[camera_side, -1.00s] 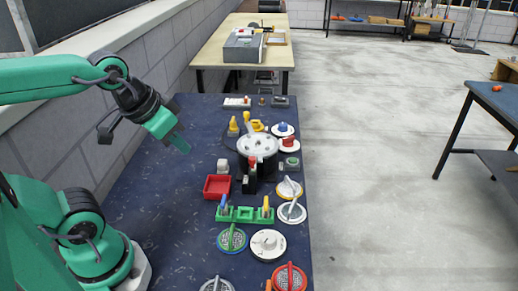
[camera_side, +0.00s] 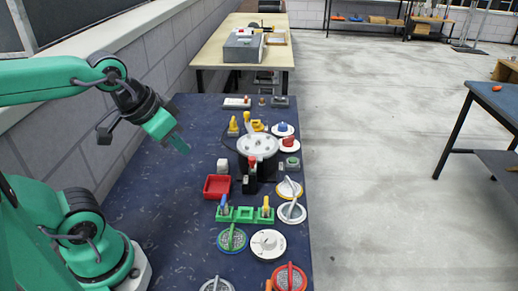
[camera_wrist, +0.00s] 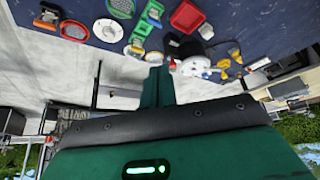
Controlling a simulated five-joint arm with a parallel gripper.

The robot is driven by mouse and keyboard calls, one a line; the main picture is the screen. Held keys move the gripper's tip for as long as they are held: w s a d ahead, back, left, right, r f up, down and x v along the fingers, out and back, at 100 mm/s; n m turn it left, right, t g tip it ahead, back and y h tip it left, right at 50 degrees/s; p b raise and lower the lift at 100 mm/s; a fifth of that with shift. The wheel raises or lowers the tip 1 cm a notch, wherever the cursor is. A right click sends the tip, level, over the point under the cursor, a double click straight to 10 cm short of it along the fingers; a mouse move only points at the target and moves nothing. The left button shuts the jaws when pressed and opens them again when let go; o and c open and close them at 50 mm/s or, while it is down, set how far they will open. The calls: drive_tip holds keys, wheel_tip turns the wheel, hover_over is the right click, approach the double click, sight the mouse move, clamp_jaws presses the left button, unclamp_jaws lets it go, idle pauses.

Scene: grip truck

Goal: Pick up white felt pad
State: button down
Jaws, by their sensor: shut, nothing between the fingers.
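The red tray (camera_side: 217,187) is just in front of the block. A round grey-topped black drum (camera_side: 257,147) stands to its right. Knobs, dials and a green switch block (camera_side: 243,214) crowd the table's right side. The table's left part is clear.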

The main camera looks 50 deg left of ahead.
idle(0.4)
drive_tip(key=c, duration=0.9)
unclamp_jaws()
drive_tip(key=shift+w, duration=0.1)
